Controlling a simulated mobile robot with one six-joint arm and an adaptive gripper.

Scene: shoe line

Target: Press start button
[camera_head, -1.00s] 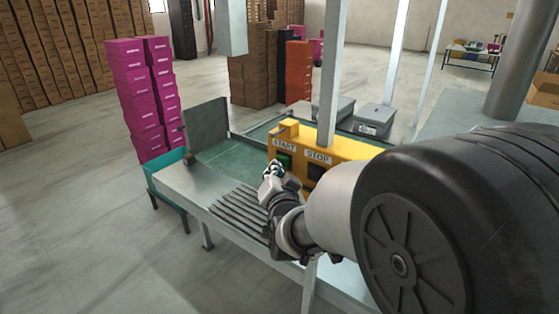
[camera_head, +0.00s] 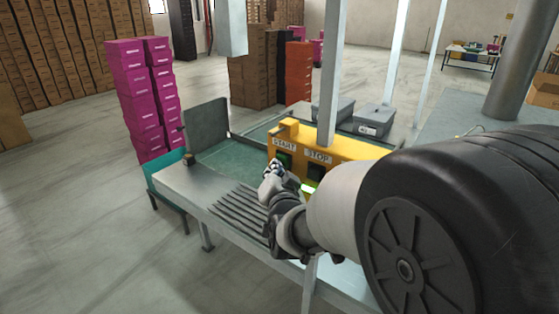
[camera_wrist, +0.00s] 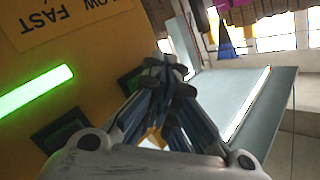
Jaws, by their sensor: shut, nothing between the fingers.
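The yellow control box (camera_head: 350,150) carries a START label and a STOP label. The start button (camera_head: 284,160) is a dark green square under START, partly covered by my gripper (camera_head: 273,168). The dark stop button (camera_head: 316,172) is to its right. In the wrist view my gripper (camera_wrist: 165,75) is shut and empty, its fingertips close in front of a dark green square button (camera_wrist: 130,80). I cannot tell for sure whether they touch it. A green light bar (camera_wrist: 35,90) glows on the yellow face, and it also shows beside my gripper in the head view (camera_head: 308,187).
A metal roller table (camera_head: 185,187) runs in front of the box, with an upright grey panel (camera_head: 206,124) at its left. Grey bins (camera_head: 374,119) stand beyond. Pink boxes (camera_head: 143,100) are stacked at left.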

